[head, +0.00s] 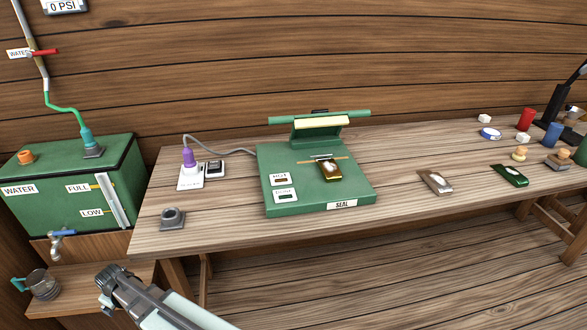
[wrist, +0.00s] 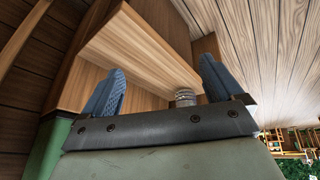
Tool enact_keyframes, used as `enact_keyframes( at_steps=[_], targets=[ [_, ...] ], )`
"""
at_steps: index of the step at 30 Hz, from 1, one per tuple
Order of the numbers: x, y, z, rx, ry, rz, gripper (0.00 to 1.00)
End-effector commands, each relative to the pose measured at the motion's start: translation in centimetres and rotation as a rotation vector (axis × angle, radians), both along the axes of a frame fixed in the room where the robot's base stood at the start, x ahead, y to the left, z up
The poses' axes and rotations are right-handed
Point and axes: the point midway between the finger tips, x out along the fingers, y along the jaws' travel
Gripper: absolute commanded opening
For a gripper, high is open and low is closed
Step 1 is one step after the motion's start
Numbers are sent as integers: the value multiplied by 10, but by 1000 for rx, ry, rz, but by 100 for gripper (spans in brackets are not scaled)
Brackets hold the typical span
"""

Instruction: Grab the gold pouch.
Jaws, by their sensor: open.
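The gold pouch (head: 329,171) lies on the green sealer (head: 321,200) on the wooden table, with its top end at the sealing strip. The sealer's lid (head: 318,124) is raised. My gripper (head: 103,290) is at the lower left of the head view, in front of the table and well away from the pouch. In the wrist view my gripper (wrist: 160,90) shows two blue fingers spread apart with nothing between them. The pouch is not in the wrist view.
A silver-brown pouch (head: 435,181) and a green pouch (head: 509,175) lie to the right on the table (head: 400,215). A grey fitting (head: 172,218) stands near its left end.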

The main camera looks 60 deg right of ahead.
Motion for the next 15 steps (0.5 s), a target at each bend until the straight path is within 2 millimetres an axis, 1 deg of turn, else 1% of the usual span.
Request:
enact_keyframes(
  at_steps=[1, 3, 5, 6, 8, 9, 11, 12, 14, 15],
  targets=[
    [21, 2, 20, -3, -47, 10, 94],
    [43, 5, 46, -8, -105, 27, 94],
    [61, 6, 69, -13, -154, 38, 94],
    [72, 6, 86, -16, -187, 44, 94],
    [87, 5, 109, -21, -230, 52, 94],
    [96, 3, 123, -25, -257, 56, 94],
    [108, -1, 145, -30, -295, 57, 94],
    [115, -6, 159, -34, -318, 56, 94],
    [124, -15, 179, -40, -346, 50, 94],
    [128, -24, 192, -43, -361, 43, 94]
  ],
)
